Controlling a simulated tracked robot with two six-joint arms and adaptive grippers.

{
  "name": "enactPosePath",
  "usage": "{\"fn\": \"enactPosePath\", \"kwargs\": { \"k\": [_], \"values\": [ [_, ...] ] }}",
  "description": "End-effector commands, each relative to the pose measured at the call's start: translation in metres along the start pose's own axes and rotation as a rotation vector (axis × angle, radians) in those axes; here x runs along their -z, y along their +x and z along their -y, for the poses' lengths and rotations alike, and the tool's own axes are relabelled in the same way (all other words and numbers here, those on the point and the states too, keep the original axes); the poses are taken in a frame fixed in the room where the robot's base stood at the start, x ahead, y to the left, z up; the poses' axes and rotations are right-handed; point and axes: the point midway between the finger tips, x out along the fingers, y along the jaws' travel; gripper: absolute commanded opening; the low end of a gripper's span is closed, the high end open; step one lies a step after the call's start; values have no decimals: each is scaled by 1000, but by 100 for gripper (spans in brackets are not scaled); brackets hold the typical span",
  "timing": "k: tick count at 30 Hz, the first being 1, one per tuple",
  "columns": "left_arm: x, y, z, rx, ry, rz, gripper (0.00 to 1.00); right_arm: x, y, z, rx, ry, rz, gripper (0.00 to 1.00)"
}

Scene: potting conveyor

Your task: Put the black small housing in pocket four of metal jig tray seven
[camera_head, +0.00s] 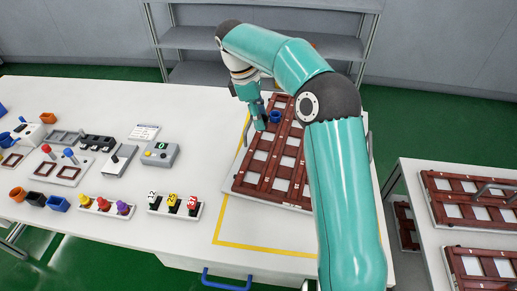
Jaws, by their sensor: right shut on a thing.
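My right gripper (261,122) is shut at the far left part of a brown-red jig tray (238,184) with pale square pockets. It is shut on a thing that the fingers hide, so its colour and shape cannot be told. A blue round housing (275,117) is right beside the fingers, over the tray. A small black housing (36,199) stands on the table at the left, between an orange one (17,194) and a blue one (59,204). The tray's small white labels are too small to read surely. My left gripper is out of view.
Colored knobs (104,206) and small figures (172,203) stand on strips left of the tray. A side table (413,180) at the right bears more brown-red trays. My right arm hides the tray's right part.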

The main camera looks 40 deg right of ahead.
Motion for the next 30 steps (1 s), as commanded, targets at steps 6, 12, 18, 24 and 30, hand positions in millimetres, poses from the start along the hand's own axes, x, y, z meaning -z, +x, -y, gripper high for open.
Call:
{"fn": "enactPosePath", "kwargs": {
  "k": [6, 12, 18, 24, 30],
  "values": [
    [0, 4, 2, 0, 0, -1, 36, 17, 52, 0, 1, -4, 3, 22],
    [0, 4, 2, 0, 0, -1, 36, 24, 71, 0, -2, -5, 1, 22],
    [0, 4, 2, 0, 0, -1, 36, 29, 91, 1, 1, -6, 3, 22],
    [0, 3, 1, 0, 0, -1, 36, 35, 112, 0, 0, -5, 1, 22],
    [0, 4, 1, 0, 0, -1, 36, 36, 113, 0, -2, -5, 0, 22]
  ]
}}
